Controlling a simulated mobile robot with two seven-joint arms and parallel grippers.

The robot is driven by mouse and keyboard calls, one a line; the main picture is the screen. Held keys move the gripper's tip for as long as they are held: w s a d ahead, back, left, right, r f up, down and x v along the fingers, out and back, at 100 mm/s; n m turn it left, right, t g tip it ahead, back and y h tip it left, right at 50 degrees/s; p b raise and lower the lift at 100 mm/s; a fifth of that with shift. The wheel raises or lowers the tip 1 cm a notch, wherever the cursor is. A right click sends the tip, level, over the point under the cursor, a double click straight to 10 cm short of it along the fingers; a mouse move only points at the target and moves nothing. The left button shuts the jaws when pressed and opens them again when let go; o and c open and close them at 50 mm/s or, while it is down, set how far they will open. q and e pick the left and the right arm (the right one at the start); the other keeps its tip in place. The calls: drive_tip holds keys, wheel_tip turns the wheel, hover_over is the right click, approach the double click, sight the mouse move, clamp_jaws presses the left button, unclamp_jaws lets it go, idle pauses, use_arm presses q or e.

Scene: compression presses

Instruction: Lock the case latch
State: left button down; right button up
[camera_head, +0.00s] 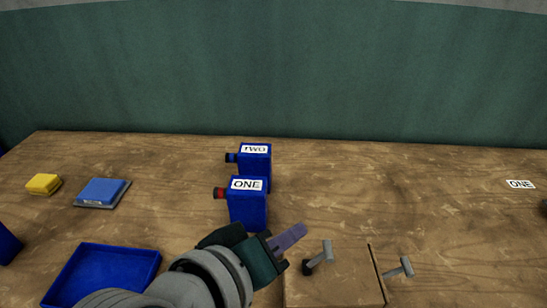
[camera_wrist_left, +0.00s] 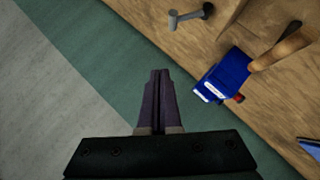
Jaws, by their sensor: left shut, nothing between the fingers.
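A wooden panel (camera_head: 335,290) with a dark seam on its right side lies at the front of the table. A grey T-shaped lever (camera_head: 321,256) with a dark base stands at its upper left, and a second grey lever (camera_head: 401,267) stands right of the seam. I cannot tell which one is the case latch. My left gripper (camera_head: 304,228) is shut and empty, above and left of the first lever, apparently apart from it. In the left wrist view, the shut fingers (camera_wrist_left: 160,72) point toward a grey lever (camera_wrist_left: 186,18). My right gripper is not seen.
Blue boxes labelled ONE (camera_head: 247,208) and TWO (camera_head: 256,164) stand behind my left gripper. A blue tray (camera_head: 152,262), a blue block (camera_head: 102,191) and a yellow block (camera_head: 43,184) are at left. A ONE label (camera_head: 520,184) lies at right. The table's middle right is clear.

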use_arm(q)
drive_tip(key=v, duration=0.6)
drive_tip(key=shift+d+r+p, duration=0.3)
drive_tip(key=shift+r+p, duration=0.1)
drive_tip(key=shift+s, duration=0.1)
drive_tip(key=s+a+m+g+y, duration=0.6)
drive_tip(key=s+a+m+g, duration=0.1)
drive_tip(key=s+a, duration=0.8)
wheel_tip(320, 180, up, 29)
drive_tip(key=w+a+p, duration=0.1)
drive_tip(key=p, duration=2.8)
